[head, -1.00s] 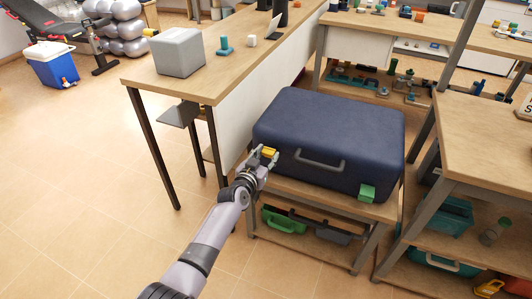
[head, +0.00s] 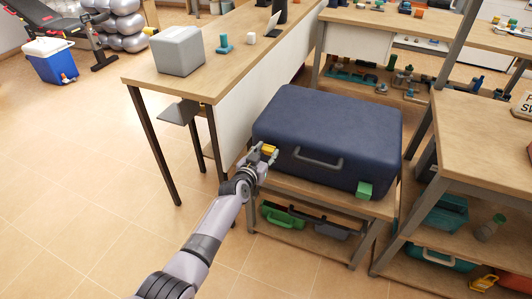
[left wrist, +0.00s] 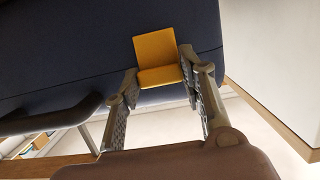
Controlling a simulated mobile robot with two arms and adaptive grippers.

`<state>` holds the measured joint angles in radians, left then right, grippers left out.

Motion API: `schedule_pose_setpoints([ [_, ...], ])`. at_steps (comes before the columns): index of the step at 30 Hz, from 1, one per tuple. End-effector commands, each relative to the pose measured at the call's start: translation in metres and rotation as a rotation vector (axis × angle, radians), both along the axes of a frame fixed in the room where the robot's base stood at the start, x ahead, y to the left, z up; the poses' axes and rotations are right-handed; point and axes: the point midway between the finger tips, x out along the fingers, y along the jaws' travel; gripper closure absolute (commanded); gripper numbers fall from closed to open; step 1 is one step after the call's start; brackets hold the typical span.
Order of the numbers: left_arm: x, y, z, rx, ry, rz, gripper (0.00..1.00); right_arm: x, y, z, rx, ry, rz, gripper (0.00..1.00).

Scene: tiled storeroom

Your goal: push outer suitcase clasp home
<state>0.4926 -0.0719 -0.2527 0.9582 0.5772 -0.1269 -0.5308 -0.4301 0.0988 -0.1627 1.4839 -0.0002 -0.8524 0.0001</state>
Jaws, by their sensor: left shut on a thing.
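A dark blue suitcase (head: 330,125) lies flat on a low wooden shelf unit, its grey handle (head: 318,160) on the front side. A yellow clasp (head: 268,149) is at the left end of that side, and a green clasp (head: 364,189) is at the right end. My left gripper (head: 262,156) is at the yellow clasp. In the left wrist view, the yellow clasp (left wrist: 157,52) stands bent against the suitcase (left wrist: 70,50), its lower part between the fingertips of my left gripper (left wrist: 160,85), which is shut on it. My right gripper is out of view.
A workbench (head: 217,83) with a grey box (head: 180,52) stands close on the left. Another wooden bench (head: 485,130) stands on the right. Green and dark cases (head: 283,217) lie on the shelf below the suitcase. The tiled floor at front left is clear.

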Motion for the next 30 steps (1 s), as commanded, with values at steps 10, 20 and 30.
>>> schedule_pose_setpoints([
  [10,0.000,0.000,0.001,0.000,-0.001,0.000,0.44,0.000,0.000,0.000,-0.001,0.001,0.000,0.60],
  [20,0.000,0.000,0.000,0.000,-0.001,0.000,0.43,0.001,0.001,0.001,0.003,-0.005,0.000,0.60],
  [30,-0.026,0.007,0.005,-0.003,0.000,0.000,0.43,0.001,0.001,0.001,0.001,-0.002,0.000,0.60],
])
